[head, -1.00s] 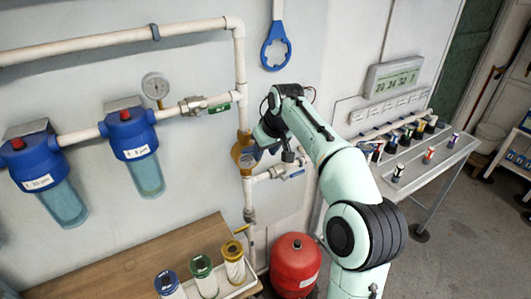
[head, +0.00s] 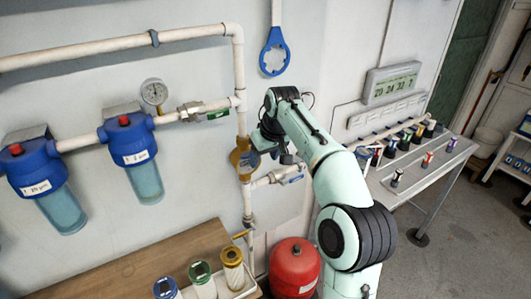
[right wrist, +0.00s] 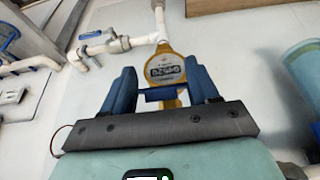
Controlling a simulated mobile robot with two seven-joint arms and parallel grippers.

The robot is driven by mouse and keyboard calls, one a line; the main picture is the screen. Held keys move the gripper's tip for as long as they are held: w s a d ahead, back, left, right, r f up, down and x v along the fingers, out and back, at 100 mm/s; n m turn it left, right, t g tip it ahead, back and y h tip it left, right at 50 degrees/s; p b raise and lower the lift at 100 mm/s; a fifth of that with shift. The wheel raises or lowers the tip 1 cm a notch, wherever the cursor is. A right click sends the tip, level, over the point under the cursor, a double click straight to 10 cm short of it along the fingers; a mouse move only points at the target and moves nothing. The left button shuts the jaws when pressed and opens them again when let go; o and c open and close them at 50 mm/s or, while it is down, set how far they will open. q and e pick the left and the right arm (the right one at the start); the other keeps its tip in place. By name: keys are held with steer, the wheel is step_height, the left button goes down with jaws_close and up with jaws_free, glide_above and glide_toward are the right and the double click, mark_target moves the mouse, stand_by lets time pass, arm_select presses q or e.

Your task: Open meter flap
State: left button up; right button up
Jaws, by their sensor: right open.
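The brass water meter (head: 240,157) sits on the vertical white pipe, and my right arm partly covers it. In the right wrist view the meter (right wrist: 165,69) shows upside down, with its dial digits visible. A blue bar-like piece (right wrist: 160,94), apparently the meter flap seen nearly edge-on, lies across the lower side of the dial. My right gripper (right wrist: 162,77) is open, with one blue finger on each side of the blue piece. I cannot tell whether either finger touches it. My left gripper is not in view.
Blue filter housings (head: 133,147) hang left of the meter. A valve with a blue handle (head: 287,177) is on the branch pipe just right of it. A blue wrench (head: 275,52) hangs above. A red tank (head: 294,266) and a wooden bench (head: 150,262) stand below.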

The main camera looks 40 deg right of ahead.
steer(key=v, duration=1.3)
steer(key=shift+s, duration=0.15)
